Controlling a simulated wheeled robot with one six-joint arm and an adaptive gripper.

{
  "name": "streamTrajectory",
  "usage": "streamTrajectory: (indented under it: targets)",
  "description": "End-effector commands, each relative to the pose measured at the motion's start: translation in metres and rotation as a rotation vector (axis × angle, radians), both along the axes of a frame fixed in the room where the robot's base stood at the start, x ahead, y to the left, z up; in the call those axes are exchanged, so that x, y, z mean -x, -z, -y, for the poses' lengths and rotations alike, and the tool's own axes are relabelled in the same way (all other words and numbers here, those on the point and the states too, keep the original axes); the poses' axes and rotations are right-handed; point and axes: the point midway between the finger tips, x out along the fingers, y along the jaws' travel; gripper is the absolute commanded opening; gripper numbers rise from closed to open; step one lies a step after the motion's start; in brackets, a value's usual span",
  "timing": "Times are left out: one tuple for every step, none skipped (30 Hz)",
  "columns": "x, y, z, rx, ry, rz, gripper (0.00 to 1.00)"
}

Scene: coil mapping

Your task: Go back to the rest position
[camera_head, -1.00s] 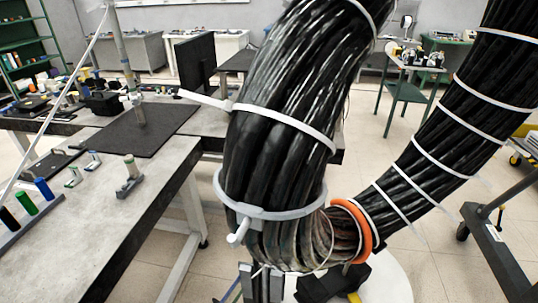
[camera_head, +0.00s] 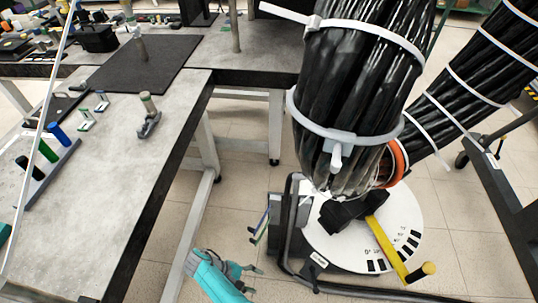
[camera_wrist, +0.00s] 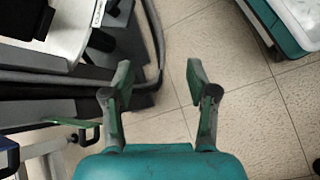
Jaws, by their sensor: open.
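My gripper (camera_head: 258,268) shows at the bottom of the head view, in front of the floor and left of the white dial stand. A yellow handle (camera_head: 388,248) lies across the dial plate.
A grey workbench (camera_head: 110,190) on the left holds coloured cylinders and small clamps. A dark tubular frame (camera_head: 292,225) surrounds the dial stand close to my gripper. A dark trolley (camera_head: 500,180) stands at right. A teal-edged bin (camera_wrist: 275,25) is at the wrist view's upper right.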

Motion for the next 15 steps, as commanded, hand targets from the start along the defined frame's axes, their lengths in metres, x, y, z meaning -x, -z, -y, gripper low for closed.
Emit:
streamTrajectory:
  targets:
    - [0.000, 0.000, 0.000, 0.000, 0.000, 0.000, 0.58]
    - [0.000, 0.000, 0.000, 0.000, 0.000, 0.000, 0.58]
    - [0.001, 0.003, 0.003, -0.004, 0.002, 0.000, 0.58]
    - [0.002, 0.005, 0.005, -0.011, 0.003, 0.003, 0.58]
    - [0.002, 0.008, 0.007, -0.017, 0.004, 0.006, 0.58]
    - [0.002, 0.011, 0.009, -0.024, 0.005, 0.009, 0.58]
    - [0.003, 0.013, 0.011, -0.030, 0.006, 0.011, 0.58]
    - [0.003, 0.015, 0.013, -0.037, 0.007, 0.013, 0.58]
    - [0.003, 0.019, 0.015, -0.046, 0.009, 0.018, 0.58]
    - [0.004, 0.021, 0.017, -0.054, 0.009, 0.019, 0.58]
    - [0.005, 0.024, 0.020, -0.060, 0.010, 0.022, 0.58]
    - [0.006, 0.028, 0.023, -0.071, 0.012, 0.026, 0.58]
    - [0.007, 0.031, 0.025, -0.080, 0.013, 0.030, 0.58]
    - [0.008, 0.035, 0.028, -0.089, 0.015, 0.033, 0.58]
    - [0.009, 0.039, 0.032, -0.102, 0.017, 0.039, 0.58]
